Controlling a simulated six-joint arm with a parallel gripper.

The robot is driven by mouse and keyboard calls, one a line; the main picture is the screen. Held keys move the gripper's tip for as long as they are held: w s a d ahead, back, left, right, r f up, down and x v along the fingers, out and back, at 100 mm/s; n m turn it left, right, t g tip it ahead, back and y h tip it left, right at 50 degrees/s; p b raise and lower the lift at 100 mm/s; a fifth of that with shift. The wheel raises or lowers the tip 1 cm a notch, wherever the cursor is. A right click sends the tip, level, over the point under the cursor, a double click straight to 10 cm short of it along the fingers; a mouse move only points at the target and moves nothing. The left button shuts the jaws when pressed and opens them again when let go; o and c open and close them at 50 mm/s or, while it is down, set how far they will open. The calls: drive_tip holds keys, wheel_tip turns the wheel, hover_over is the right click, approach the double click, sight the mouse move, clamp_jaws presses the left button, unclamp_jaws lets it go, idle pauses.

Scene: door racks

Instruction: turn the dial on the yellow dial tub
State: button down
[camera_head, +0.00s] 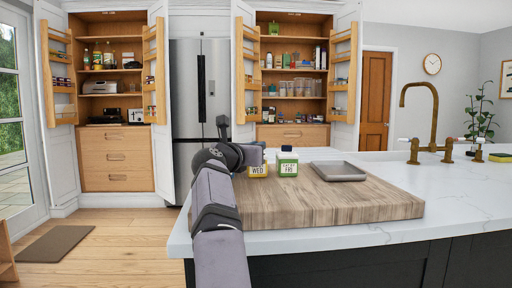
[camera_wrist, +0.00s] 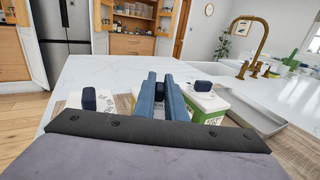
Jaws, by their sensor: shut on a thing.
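The yellow dial tub (camera_head: 258,171), labelled WED, stands on the wooden board, partly behind my arm. In the wrist view its dark dial (camera_wrist: 161,87) sits between the two blue fingers of my gripper (camera_wrist: 161,79). The gripper is shut on the dial from above. Most of the tub's body is hidden behind the fingers and my wrist there. A green tub (camera_head: 287,163) with a white label reading FRI and a dark dial stands just to the right; it also shows in the wrist view (camera_wrist: 207,104).
Another white-lidded tub with a dark dial (camera_wrist: 90,99) stands left of the gripper in the wrist view. A grey tray (camera_head: 338,171) lies right of the tubs on the wooden board (camera_head: 330,207). The white counter (camera_head: 450,195) is clear towards the tap (camera_head: 433,115).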

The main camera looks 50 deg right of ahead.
drive_tip(key=c, duration=1.8)
unclamp_jaws()
drive_tip(key=shift+f, duration=0.1)
drive_tip(key=shift+b+v, duration=1.05)
drive_tip(key=shift+v, duration=2.55)
